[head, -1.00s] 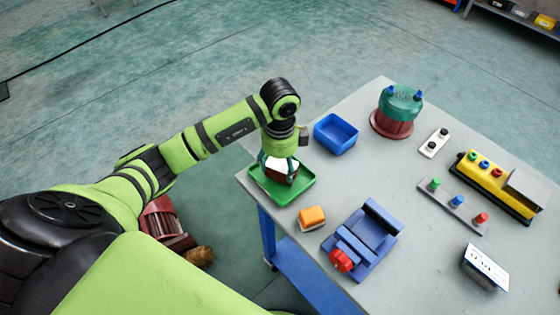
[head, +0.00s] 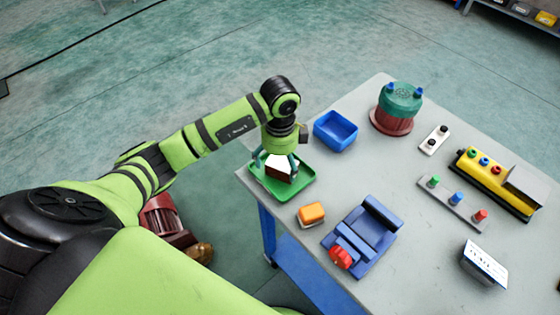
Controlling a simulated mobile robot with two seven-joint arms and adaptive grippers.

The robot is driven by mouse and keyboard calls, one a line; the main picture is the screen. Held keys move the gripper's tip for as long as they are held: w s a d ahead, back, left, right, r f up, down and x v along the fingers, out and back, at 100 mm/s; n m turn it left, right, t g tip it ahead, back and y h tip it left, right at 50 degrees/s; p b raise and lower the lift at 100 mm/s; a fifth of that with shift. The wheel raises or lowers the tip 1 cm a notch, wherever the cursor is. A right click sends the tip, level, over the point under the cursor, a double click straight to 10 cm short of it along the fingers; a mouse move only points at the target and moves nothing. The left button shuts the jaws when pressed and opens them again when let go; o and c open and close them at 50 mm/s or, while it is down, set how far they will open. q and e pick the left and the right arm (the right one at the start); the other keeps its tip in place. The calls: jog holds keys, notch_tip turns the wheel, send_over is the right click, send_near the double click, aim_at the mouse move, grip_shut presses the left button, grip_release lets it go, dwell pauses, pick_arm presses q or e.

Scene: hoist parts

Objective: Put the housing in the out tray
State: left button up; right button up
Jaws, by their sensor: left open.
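The green tray (head: 265,188) sits at the table's left corner. A block with a white top and dark red-brown sides (head: 281,170), which looks like the housing, is in the tray. My left gripper (head: 279,164) is above the tray with its fingers spread open on either side of the block. Whether the fingers touch the block is hard to tell, and the gripper hides part of it. My right gripper is out of view.
A blue bin (head: 335,131) stands just behind the tray. An orange block (head: 311,214) and a blue vise-like fixture with a red knob (head: 363,237) are in front. A teal-topped round part (head: 398,106), a button strip (head: 456,201) and a yellow control box (head: 494,182) stand further right.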

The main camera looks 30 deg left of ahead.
aim_at(280, 165)
pick_arm(q)
notch_tip(280, 165, up, 7)
jog(key=shift+w+b, duration=0.1)
jog(key=shift+b, duration=0.85)
jog(key=shift+r+p, duration=0.35)
jog(key=shift+r, duration=2)
